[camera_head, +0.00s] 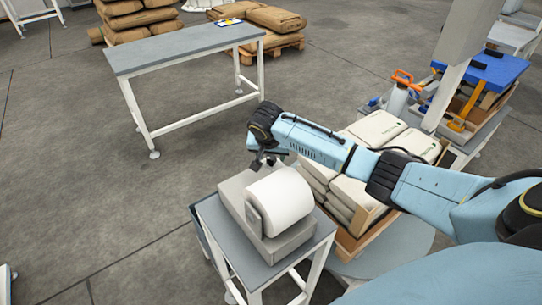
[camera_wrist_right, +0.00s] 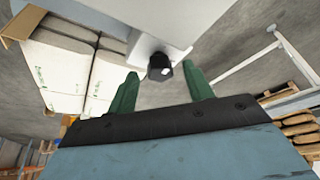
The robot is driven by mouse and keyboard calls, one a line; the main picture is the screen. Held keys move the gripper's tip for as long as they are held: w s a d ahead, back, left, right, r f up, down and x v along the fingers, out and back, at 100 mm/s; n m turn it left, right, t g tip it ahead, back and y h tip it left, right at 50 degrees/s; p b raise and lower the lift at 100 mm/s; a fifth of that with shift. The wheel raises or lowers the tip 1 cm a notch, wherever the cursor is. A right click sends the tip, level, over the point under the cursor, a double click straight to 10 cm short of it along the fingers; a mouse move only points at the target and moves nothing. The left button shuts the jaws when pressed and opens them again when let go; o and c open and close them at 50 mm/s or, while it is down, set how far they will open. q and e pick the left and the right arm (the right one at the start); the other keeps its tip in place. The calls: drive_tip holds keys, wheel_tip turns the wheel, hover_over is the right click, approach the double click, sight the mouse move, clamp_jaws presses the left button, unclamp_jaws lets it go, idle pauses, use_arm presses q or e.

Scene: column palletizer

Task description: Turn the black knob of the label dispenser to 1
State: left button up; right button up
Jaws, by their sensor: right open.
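The label dispenser (camera_head: 273,213) is a grey and white machine with a large white roll, on a small grey-topped table. Its black knob (camera_wrist_right: 160,66) shows in the right wrist view, with a white mark on its face, on the dispenser's pale side. My right gripper (camera_head: 264,163) is at the dispenser's far left edge in the head view. In the wrist view its two green fingers (camera_wrist_right: 160,82) are apart, one on each side of the knob, with a gap to the left finger. The knob's numbers cannot be read. My left gripper is not in view.
The small table (camera_head: 263,271) carries the dispenser. Pale sacks (camera_head: 376,128) are stacked in a box close behind it, under my right arm. A long grey table (camera_head: 181,48) stands at the back left.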

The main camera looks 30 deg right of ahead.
drive_tip(key=shift+f, duration=0.2)
drive_tip(key=c, duration=1)
drive_tip(key=shift+o, duration=0.2)
